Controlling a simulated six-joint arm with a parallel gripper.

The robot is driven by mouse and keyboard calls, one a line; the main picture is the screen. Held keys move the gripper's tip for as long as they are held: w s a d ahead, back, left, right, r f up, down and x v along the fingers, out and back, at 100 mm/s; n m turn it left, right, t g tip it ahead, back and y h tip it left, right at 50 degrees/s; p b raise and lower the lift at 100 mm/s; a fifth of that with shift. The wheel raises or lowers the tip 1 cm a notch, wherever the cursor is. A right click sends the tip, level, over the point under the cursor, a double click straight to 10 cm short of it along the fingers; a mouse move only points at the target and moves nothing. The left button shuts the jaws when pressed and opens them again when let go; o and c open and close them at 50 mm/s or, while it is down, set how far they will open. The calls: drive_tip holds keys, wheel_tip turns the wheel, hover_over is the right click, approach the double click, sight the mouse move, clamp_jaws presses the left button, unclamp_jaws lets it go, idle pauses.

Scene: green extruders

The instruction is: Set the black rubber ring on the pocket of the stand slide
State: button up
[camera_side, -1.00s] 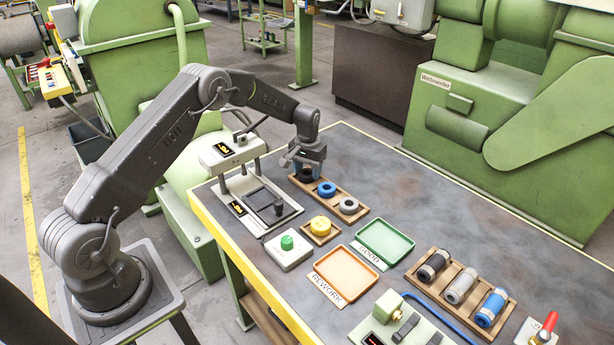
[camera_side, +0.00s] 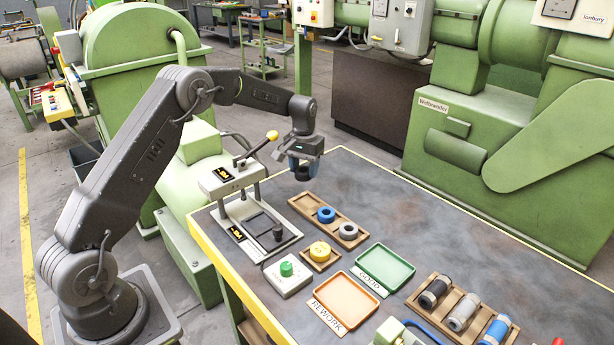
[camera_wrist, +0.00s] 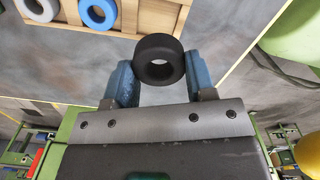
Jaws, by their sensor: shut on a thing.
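My gripper (camera_side: 303,166) is shut on the black rubber ring (camera_side: 302,174) and holds it in the air above the far end of the wooden ring tray. In the wrist view the black ring (camera_wrist: 160,61) sits between the two blue fingertips, its hole facing the camera. The stand (camera_side: 238,185) is to the left of the gripper, with a lever with a yellow knob on top. Its slide (camera_side: 262,232) lies at the base, with a dark plate and a dark upright post. I cannot clearly make out the pocket.
The wooden tray (camera_side: 297,201) holds a blue ring (camera_side: 326,214) and a grey ring (camera_side: 348,231).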

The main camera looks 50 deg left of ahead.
hover_over(262, 223)
drive_tip(key=w, duration=0.1)
drive_tip(key=shift+s+f, duration=0.25)
drive_tip(key=shift+f, duration=1.75)
drive_tip(key=shift+s+f, duration=0.2)
drive_tip(key=shift+f, duration=1.8)
drive_tip(key=o, duration=1)
